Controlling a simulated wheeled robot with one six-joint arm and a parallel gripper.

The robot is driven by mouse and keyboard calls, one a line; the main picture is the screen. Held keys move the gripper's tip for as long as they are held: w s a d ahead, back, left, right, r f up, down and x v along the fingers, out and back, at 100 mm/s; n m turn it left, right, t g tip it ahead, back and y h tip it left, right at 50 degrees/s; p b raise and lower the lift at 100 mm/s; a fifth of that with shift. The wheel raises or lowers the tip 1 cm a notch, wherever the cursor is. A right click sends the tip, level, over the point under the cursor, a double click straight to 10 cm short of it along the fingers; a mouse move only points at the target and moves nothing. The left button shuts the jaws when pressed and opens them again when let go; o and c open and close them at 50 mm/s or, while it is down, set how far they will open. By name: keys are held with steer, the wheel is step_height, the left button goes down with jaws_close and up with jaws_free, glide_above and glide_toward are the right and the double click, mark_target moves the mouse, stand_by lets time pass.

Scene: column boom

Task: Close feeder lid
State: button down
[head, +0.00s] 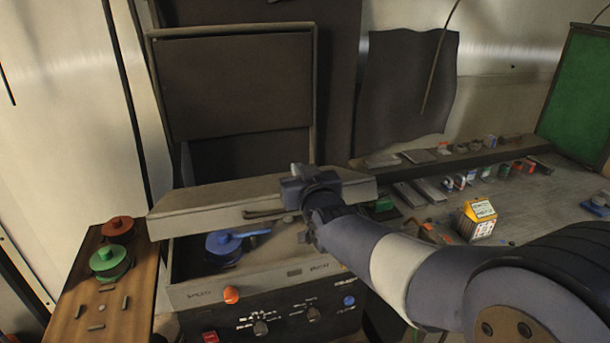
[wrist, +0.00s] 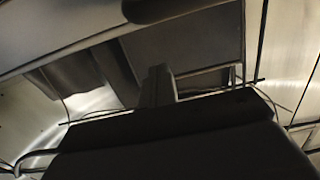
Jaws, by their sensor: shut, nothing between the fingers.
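The feeder is a grey box (head: 185,297) with a control panel on its front. Its lid (head: 195,208) is a grey slab with a handle bar on its front edge. The lid is part-way open, tilted above the box, leaving a gap at the front. Through the gap a blue reel (head: 224,244) shows inside. My gripper (head: 293,182) is at the lid's upper side, right of its middle; I cannot tell whether it touches. It is shut and empty. In the wrist view its shut fingers (wrist: 157,86) point up the picture, above a large dark shape.
A wooden side board (head: 92,288) at left holds a red reel (head: 117,227) and a green reel (head: 108,261). A dark monitor (head: 236,87) stands behind the lid. On the right bench are a yellow-topped carton (head: 478,219) and several small parts.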

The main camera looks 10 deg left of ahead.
steer(key=shift+s+d+f+p, duration=0.1)
steer(key=shift+s+f+p, duration=0.1)
steer(key=shift+f, duration=0.75)
steer(key=shift+s+d+f+p, duration=0.1)
steer(key=shift+s+f+p, duration=0.1)
steer(key=shift+f, duration=0.7)
steer(key=shift+f, duration=0.1)
steer(key=s+d+f+t+y+b, duration=0.1)
steer(key=f+b, duration=0.5)
steer(key=b, duration=0.9)
steer(key=s+d+f+t+y+b, duration=0.1)
steer(key=f+b, duration=0.6)
steer(key=b, duration=0.7)
steer(key=shift+s+d+t+y+b, duration=0.4)
steer(key=shift+s+t+y, duration=0.1)
steer(key=shift+s+t, duration=0.6)
steer(key=shift+s+f, duration=0.1)
steer(key=shift+f, duration=0.1)
step_height(320, 180, up, 5)
steer(key=p, duration=0.2)
steer(key=v, duration=1)
steer(key=shift+b, duration=0.4)
steer(key=shift+r, duration=0.15)
